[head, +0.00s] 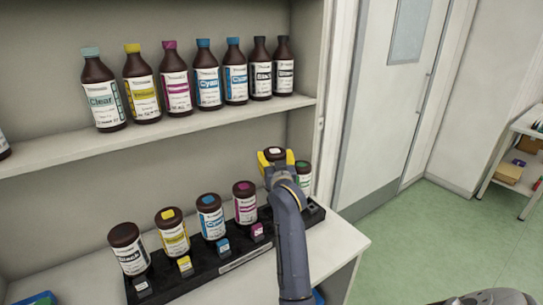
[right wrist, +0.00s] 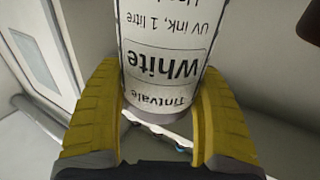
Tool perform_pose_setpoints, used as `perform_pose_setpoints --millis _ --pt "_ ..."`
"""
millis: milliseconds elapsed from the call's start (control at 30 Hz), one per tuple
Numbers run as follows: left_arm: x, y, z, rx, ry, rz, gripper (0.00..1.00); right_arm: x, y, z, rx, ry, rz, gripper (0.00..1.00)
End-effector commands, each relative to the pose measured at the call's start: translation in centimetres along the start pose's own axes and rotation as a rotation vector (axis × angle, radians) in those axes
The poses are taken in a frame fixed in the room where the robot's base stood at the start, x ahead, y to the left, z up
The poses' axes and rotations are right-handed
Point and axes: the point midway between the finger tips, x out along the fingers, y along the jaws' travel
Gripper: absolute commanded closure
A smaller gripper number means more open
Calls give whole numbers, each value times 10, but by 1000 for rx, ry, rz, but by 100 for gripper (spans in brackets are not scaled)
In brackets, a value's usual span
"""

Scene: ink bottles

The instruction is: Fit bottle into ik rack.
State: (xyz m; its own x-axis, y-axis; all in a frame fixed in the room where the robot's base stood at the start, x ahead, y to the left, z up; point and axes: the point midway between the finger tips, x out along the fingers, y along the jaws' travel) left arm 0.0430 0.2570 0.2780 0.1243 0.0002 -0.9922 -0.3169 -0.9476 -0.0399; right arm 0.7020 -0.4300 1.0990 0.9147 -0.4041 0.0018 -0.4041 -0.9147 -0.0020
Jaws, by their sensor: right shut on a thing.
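The black ink rack (head: 205,268) runs along the lower shelf. Brown bottles stand in it: black (head: 129,250), yellow (head: 173,233), cyan (head: 211,217), magenta (head: 245,203), and a green-topped one (head: 303,173) at the right end. My right gripper (head: 275,160) is over the rack's right part, between the magenta and green-topped bottles. Its yellow fingers are shut on a bottle labelled White (right wrist: 165,60), one on each side. Only the bottle's dark top with a white mark shows in the head view; my arm hides its lower part, so I cannot tell whether it is seated. My left gripper is out of view.
The upper shelf (head: 190,127) above the rack holds a row of bottles, from clear (head: 103,99) to black (head: 283,72). The cabinet's side wall (head: 305,85) is close behind the gripper. A blue item (head: 35,298) lies at the lower left. Open floor (head: 420,230) is at right.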

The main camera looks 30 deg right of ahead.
Motion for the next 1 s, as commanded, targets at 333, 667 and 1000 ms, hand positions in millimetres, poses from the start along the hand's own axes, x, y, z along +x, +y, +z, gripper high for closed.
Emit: perform_pose_setpoints --millis 333,667,1000 --pt "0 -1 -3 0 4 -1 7 0 0 28 0 1 1 79" --pt "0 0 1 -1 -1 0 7 0 0 44 1 3 0 79" --pt "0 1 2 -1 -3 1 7 0 0 46 1 3 0 79"
